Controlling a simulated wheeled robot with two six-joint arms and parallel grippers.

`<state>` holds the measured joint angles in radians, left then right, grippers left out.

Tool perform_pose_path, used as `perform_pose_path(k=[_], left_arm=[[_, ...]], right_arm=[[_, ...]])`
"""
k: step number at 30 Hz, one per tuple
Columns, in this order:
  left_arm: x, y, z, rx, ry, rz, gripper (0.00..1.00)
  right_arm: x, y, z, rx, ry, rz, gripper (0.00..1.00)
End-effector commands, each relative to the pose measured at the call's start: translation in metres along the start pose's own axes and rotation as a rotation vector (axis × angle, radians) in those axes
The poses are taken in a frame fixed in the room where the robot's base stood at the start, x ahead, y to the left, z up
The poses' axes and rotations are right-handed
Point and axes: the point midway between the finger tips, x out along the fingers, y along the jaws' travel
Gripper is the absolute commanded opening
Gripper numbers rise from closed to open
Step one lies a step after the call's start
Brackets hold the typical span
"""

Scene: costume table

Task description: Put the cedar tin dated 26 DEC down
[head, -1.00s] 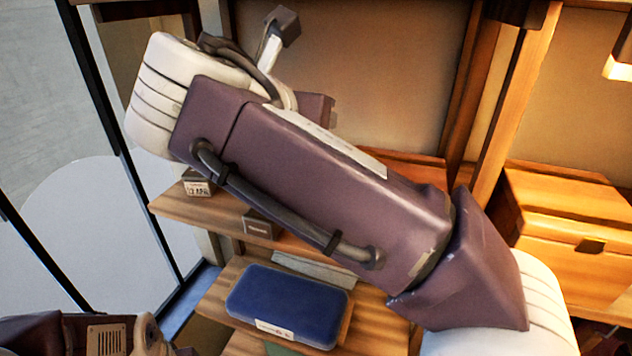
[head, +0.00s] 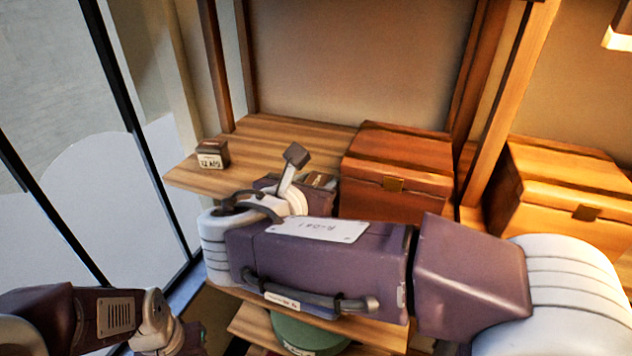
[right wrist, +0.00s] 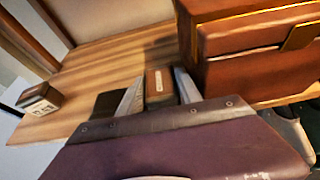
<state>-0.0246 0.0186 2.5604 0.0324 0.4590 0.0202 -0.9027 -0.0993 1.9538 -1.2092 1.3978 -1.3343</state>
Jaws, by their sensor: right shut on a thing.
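My right gripper (right wrist: 158,92) is shut on a small brown tin (right wrist: 158,82) with a pale label. The label is too small to read, so the date cannot be confirmed. The held tin is over the wooden upper shelf (head: 270,135), just left of the red-brown chest; I cannot tell whether it touches the shelf. In the head view the right gripper (head: 310,183) and tin are partly hidden behind my own wrist. My left arm shows at the lower left of the head view, but its jaws do not.
A small dark tin (head: 211,153) labelled 12 APR stands at the shelf's left end. The red-brown chest (head: 400,160) is close on the right. A lighter chest (head: 560,185) stands farther right. A green round thing (head: 305,335) is below.

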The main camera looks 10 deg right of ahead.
Motion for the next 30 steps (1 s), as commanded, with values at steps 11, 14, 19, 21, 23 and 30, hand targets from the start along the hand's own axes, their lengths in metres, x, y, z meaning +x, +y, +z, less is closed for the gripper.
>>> perform_pose_path(k=[11,14,19,21,23,30], left_arm=[[0.001,0.000,0.000,0.000,0.000,0.000,0.36],[0.001,0.000,0.000,0.000,0.000,0.000,0.36],[-0.001,0.000,0.000,0.000,0.000,0.000,0.36],[0.002,0.000,0.000,0.000,0.000,0.000,0.36],[0.005,0.000,0.000,0.000,0.000,0.000,0.36],[0.017,0.000,0.002,0.000,0.000,0.000,0.36]], right_arm=[[0.001,0.000,-0.001,0.001,-0.001,0.000,0.51],[0.001,0.000,-0.001,0.001,-0.001,0.000,0.51],[0.000,0.000,0.000,0.001,-0.001,0.000,0.51],[-0.004,0.001,-0.001,0.001,-0.001,0.003,0.51],[-0.010,0.002,-0.002,0.002,-0.002,0.005,0.51],[-0.058,0.002,-0.003,0.002,-0.001,0.008,0.51]])
